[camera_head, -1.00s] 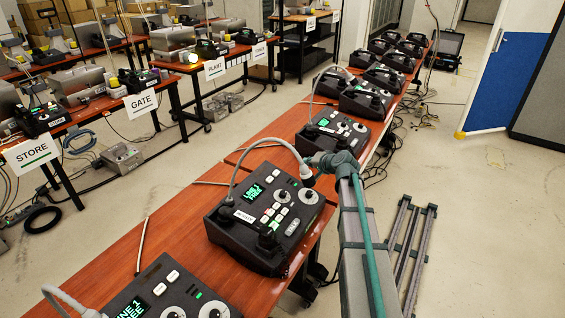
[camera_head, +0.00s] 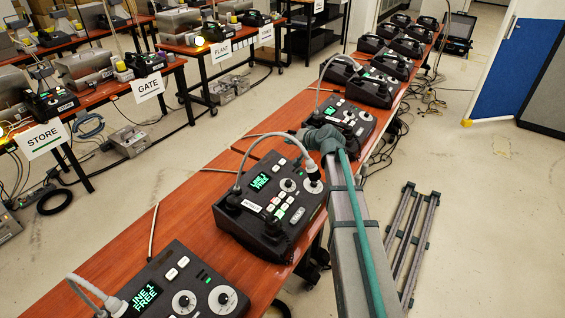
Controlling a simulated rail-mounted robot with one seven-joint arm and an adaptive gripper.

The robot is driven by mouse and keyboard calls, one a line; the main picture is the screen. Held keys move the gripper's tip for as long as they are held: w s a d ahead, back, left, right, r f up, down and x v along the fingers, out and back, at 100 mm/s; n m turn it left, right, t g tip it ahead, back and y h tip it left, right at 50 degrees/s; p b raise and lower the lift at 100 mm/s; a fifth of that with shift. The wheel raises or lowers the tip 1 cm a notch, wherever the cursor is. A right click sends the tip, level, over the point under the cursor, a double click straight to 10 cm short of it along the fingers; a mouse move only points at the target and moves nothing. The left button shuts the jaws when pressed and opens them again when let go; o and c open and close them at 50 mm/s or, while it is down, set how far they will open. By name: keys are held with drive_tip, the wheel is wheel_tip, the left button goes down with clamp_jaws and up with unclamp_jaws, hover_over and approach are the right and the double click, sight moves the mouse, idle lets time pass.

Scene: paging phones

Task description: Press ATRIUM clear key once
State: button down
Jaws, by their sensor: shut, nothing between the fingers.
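No label reading ATRIUM can be made out, so I cannot tell which phone is that one. A dark paging phone (camera_head: 240,218) stands mid-bench, with a green-lit display, two round dials, several pale and green-lit keys, a gooseneck and a small label too blurred to read. A nearer phone (camera_head: 212,270) at the bottom shows "LINE 1 FREE" and is cut by the frame edge. Another phone (camera_head: 340,122) sits farther along, beyond my arm's teal joint. Key names are not legible. My arm reaches in from the bottom right; my gripper is not visible.
The red-brown bench (camera_head: 190,215) runs diagonally to a row of dark phones (camera_head: 405,47) at the far end. Side tables at left carry STORE (camera_head: 42,138), GATE (camera_head: 148,86) and PLANT (camera_head: 218,48) signs. Grey rails (camera_head: 410,245) lie on the right floor; cables trail beside the bench.

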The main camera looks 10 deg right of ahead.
sight(282, 162)
drive_tip(key=f+b, duration=0.1)
drive_tip(key=f, duration=0.1)
drive_tip(key=a+f+b, duration=0.1)
drive_tip(key=f, duration=0.1)
drive_tip(key=w+f+b, duration=0.1)
drive_tip(key=f, duration=0.2)
drive_tip(key=shift+w+a+f, duration=0.1)
drive_tip(key=shift+a, duration=0.05)
drive_tip(key=shift+w+a+f+b, duration=0.15)
drive_tip(key=shift+a+f+b, duration=0.05)
drive_tip(key=shift+f+b, duration=0.3)
drive_tip(key=shift+f, duration=0.2)
idle(0.9)
drive_tip(key=shift+f+b, duration=0.3)
drive_tip(key=shift+b, duration=0.15)
drive_tip(key=shift+w+a+f+b, duration=0.15)
drive_tip(key=shift+f+b, duration=0.25)
drive_tip(key=shift+b, duration=0.05)
idle(0.7)
drive_tip(key=shift+s+r, duration=0.2)
drive_tip(key=shift+r, duration=0.65)
drive_tip(key=shift+p, duration=0.3)
